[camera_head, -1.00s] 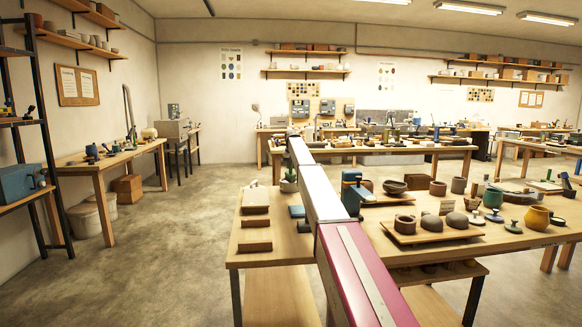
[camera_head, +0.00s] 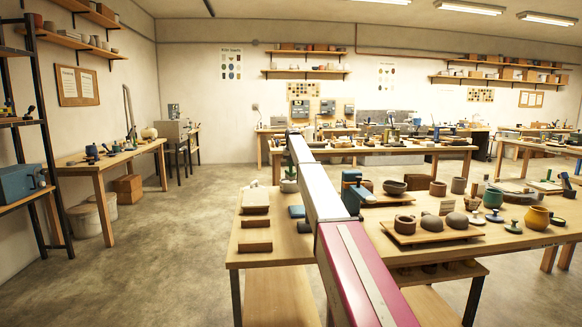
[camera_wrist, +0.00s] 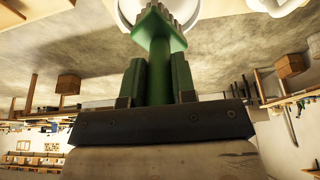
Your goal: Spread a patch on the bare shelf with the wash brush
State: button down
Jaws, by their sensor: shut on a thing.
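In the wrist view my gripper (camera_wrist: 158,75) is shut on a green tool, which looks like the wash brush (camera_wrist: 158,30). Its stem stands between the two green fingers and its wide, toothed end points away from the gripper. A white round rim (camera_wrist: 126,10) shows just beyond that end; I cannot tell whether they touch. In the head view my arm reaches over the near bench and hides most of the gripper. A small pale pot (camera_head: 289,186) stands left of my arm. A bare lower shelf (camera_head: 278,295) shows under the bench; I cannot tell whether it is the task's shelf.
Wooden blocks (camera_head: 255,222) line the bench's left side. A side table (camera_head: 110,160) stands left. The floor between is clear.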

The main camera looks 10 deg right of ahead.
jog(key=shift+r, duration=2.8)
